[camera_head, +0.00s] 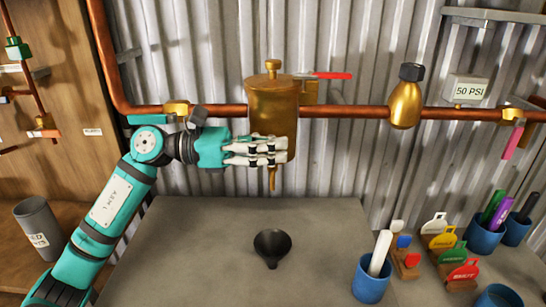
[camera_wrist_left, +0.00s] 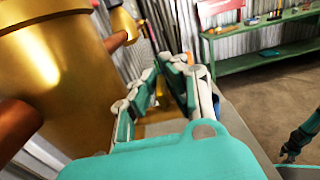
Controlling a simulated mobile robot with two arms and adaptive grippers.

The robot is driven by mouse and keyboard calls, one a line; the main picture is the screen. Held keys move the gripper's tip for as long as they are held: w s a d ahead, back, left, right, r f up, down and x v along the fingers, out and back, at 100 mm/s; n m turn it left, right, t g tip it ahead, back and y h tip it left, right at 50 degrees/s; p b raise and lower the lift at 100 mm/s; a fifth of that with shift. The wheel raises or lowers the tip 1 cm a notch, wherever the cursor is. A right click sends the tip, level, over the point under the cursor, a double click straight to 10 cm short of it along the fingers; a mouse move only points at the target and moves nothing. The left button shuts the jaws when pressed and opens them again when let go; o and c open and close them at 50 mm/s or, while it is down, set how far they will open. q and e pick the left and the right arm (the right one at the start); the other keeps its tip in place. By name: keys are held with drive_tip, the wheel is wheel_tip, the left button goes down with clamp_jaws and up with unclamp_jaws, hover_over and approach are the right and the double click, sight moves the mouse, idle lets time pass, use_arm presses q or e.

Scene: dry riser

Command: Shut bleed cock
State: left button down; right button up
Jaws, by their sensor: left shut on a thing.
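A brass vessel (camera_head: 272,107) sits in the copper pipe on the corrugated wall, with a small spout (camera_head: 272,181) under it. It fills the left of the left wrist view (camera_wrist_left: 50,75). My left gripper (camera_head: 286,150) is in front of the vessel's lower part, its fingers pointing right. It is shut on what seems to be the bleed cock's handle, which the fingers hide. The fingers also show in the left wrist view (camera_wrist_left: 166,78).
A dark funnel (camera_head: 272,246) stands on the bench below the spout. A red lever (camera_head: 333,75) sticks out beside the vessel's top. Blue cups (camera_head: 371,282) and coloured tags (camera_head: 440,240) stand at right, a grey cup (camera_head: 40,226) at left. The bench (camera_head: 200,250) is clear around the funnel.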

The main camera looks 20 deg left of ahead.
idle(0.4)
use_arm(q)
drive_tip(key=c, duration=1.7)
unclamp_jaws()
